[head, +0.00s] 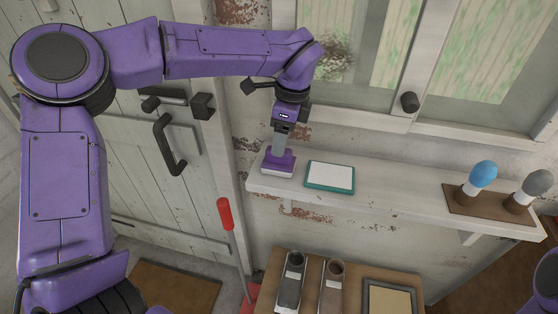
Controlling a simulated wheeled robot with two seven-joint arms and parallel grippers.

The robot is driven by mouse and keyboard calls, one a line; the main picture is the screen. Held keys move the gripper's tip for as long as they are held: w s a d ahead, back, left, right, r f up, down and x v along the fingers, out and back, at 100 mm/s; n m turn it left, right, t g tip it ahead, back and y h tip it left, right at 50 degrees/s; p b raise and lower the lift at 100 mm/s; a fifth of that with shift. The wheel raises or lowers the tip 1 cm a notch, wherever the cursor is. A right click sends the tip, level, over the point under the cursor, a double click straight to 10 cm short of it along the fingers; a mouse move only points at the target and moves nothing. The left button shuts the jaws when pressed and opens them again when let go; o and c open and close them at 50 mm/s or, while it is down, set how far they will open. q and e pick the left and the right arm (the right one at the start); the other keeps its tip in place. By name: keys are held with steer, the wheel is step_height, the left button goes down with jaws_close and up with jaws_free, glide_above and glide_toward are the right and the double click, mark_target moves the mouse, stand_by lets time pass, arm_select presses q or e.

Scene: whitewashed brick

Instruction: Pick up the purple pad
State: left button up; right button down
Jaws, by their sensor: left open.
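The purple pad (277,164) sits near the left end of the white wall shelf, with a pale lower edge. My left gripper (279,151) reaches down from above, with its grey fingers right over the pad's top. The jaws are open. From this view I cannot tell whether the fingers touch the pad or stand around part of it. My right gripper is not in view; only a purple piece of my right arm shows at the lower right corner.
A teal-edged white pad (330,175) lies close to the right of the purple one on the shelf (400,200). A blue-topped object (483,174) and a grey-topped one (537,182) stand on a brown board farther right. The window is behind. A lower wooden table (311,304) holds several items.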

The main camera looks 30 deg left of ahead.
mark_target(279, 160)
arm_select(q)
steer(key=f, duration=0.2)
steer(key=f+p, duration=0.1)
steer(key=shift+s+a+f, duration=0.25)
steer(key=shift+s+f, duration=0.05)
steer(key=shift+f, duration=0.1)
steer(key=shift+a+f, duration=0.1)
steer(key=shift+f, duration=0.05)
steer(key=c, duration=1.1)
